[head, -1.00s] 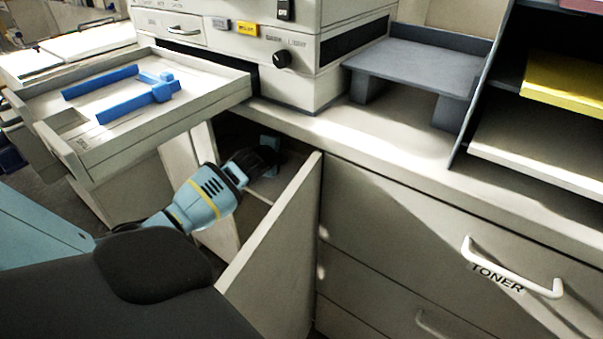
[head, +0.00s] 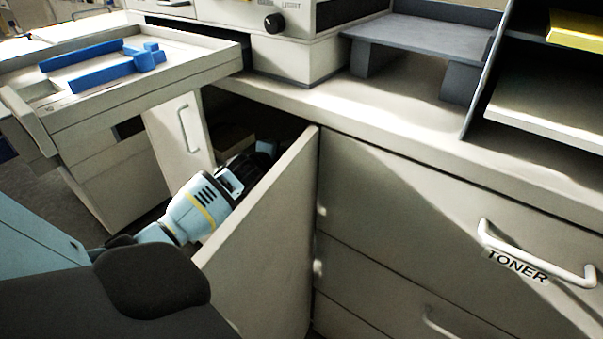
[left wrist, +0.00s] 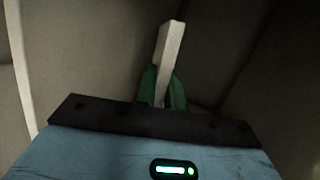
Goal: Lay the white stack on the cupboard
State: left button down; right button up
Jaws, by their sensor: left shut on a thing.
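My left gripper (head: 266,148) reaches into the open cupboard, behind the cupboard door (head: 272,225), which hides part of it in the head view. In the left wrist view its green fingers (left wrist: 162,88) are shut on a narrow white stack (left wrist: 171,45), seen edge-on and sticking out beyond the fingertips. The stack cannot be made out in the head view. The cupboard (head: 400,200) has a pale top, with the opening under its left part. My right gripper is not in view.
A pulled-out tray (head: 170,88) with blue guides overhangs left of the opening. A copier (head: 300,55), a grey stand (head: 420,42) and a shelf rack (head: 560,115) stand on the top. The top is bare in front of the stand. A TONER handle (head: 535,258) juts from the front.

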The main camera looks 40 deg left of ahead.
pick_arm(q)
jog(key=shift+f+b, duration=0.55)
jog(key=shift+f, duration=0.8)
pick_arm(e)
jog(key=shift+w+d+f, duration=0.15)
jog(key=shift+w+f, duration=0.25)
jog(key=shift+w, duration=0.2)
pick_arm(q)
jog(key=c, duration=1.6)
grip_release()
jog(key=shift+c, duration=0.2)
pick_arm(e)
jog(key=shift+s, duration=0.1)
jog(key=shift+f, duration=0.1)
